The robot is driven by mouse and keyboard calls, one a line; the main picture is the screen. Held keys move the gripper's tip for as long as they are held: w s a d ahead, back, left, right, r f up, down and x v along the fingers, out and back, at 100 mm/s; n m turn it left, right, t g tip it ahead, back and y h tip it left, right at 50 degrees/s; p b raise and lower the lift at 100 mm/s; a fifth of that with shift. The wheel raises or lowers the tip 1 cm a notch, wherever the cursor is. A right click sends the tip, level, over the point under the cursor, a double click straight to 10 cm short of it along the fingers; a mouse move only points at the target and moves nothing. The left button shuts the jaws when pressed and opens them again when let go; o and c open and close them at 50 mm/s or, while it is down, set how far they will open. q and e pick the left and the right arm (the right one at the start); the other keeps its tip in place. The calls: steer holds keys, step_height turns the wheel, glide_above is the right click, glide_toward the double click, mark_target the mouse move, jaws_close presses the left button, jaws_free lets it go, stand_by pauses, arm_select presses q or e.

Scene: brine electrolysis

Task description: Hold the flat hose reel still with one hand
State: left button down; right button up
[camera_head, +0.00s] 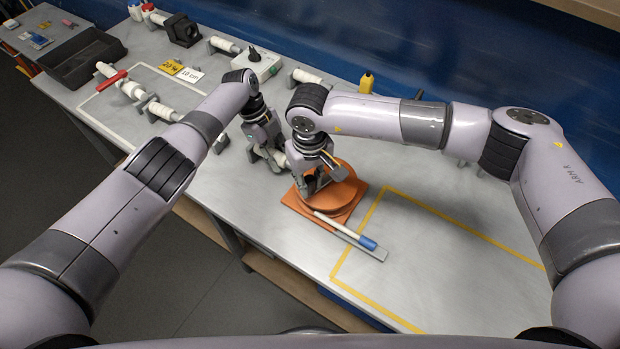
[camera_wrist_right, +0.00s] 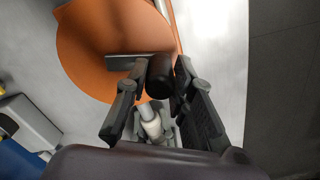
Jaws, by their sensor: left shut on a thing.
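The flat hose reel is an orange disc (camera_head: 346,190) on a square orange base (camera_head: 291,201) on the bench. Its disc (camera_wrist_right: 95,40) also fills the upper left of the right wrist view. My right gripper (camera_head: 312,188) is over the disc's left side. In the right wrist view its fingers (camera_wrist_right: 160,88) stand on both sides of a dark cylinder (camera_wrist_right: 160,74) by a grey bar; contact is unclear. My left gripper (camera_head: 274,165) is just left of the reel, apparently shut on a white fitting (camera_head: 281,158). Its fingertips are small and partly hidden.
A white stick with a blue end (camera_head: 367,243) and a grey strip (camera_head: 376,253) lie in front of the reel. Yellow tape (camera_head: 450,218) marks free bench at right. White pipe fittings (camera_head: 158,107) and a dark tray (camera_head: 85,60) are at left.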

jaws_close()
arm_select(q)
steer(key=shift+a, duration=0.1)
arm_select(e)
steer(key=shift+w, duration=0.15)
